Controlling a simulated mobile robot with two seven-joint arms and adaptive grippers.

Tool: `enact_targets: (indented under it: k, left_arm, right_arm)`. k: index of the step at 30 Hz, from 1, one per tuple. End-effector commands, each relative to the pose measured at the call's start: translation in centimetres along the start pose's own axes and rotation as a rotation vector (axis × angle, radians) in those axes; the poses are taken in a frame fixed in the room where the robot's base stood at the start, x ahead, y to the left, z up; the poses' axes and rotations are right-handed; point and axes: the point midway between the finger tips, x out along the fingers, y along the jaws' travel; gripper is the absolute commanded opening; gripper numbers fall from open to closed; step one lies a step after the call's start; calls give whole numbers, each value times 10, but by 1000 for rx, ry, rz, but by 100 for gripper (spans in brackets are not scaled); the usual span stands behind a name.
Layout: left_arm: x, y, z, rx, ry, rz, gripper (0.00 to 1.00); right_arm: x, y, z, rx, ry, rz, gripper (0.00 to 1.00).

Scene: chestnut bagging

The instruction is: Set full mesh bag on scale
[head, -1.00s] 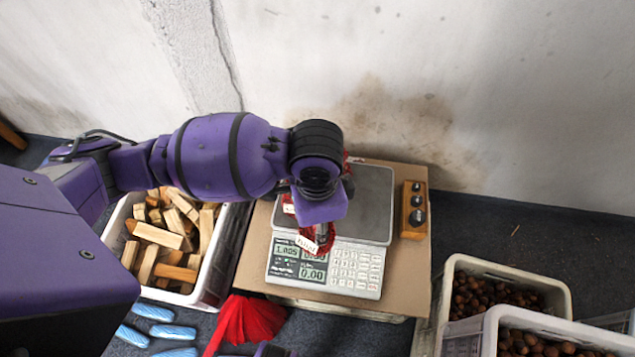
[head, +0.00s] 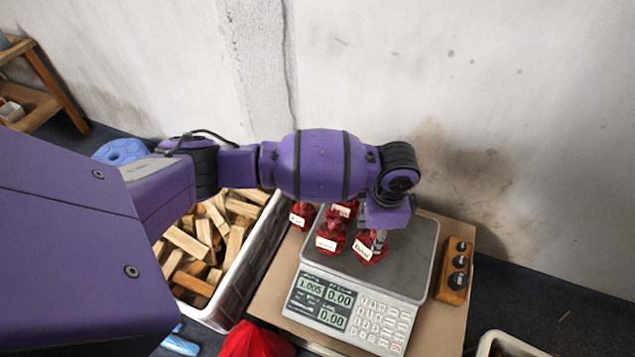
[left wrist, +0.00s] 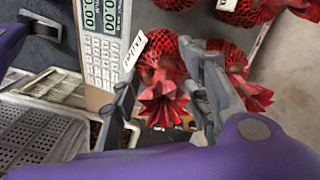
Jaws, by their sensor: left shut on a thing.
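The scale (head: 411,262) stands on a cardboard-topped surface, its display lit with 1.005 at upper left. My left gripper (head: 379,238) is over its plate, shut on a red mesh bag (head: 368,250) with a white label. That bag is on or just above the plate; I cannot tell which. Another labelled red bag (head: 330,240) is close to its left. Two more red bags (head: 302,216) are behind, near the plate's left edge. In the left wrist view the held bag's gathered red top (left wrist: 163,100) is between the fingers, with another bag (left wrist: 250,95) beside it. My right gripper is out of view.
A white crate (head: 236,299) of wood blocks stands left of the scale. A wooden block with dark knobs (head: 454,271) is to its right. Red mesh (head: 255,341) lies in front. A pale crate rim (head: 510,342) shows at lower right. The wall (head: 520,120) rises behind.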

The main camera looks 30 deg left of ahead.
Motion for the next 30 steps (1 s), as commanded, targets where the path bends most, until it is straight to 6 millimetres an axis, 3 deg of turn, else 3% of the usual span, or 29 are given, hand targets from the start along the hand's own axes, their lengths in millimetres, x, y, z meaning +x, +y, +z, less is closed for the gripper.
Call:
enact_targets:
  k: [5, 14, 15, 19, 30]
  left_arm:
    - [25, 0, -1, 3, 1, -2, 0]
    - [25, 0, -1, 2, 2, -4, 0]
    - [26, 0, -1, 2, 2, -3, 43]
    - [26, 0, -1, 2, 1, -3, 60]
    - [23, 0, -1, 2, 2, -4, 62]
  right_arm:
    - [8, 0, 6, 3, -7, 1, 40]
    - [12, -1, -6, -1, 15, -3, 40]
    - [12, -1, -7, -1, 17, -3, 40]
    - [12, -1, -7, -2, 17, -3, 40]
    - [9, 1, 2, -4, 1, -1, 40]
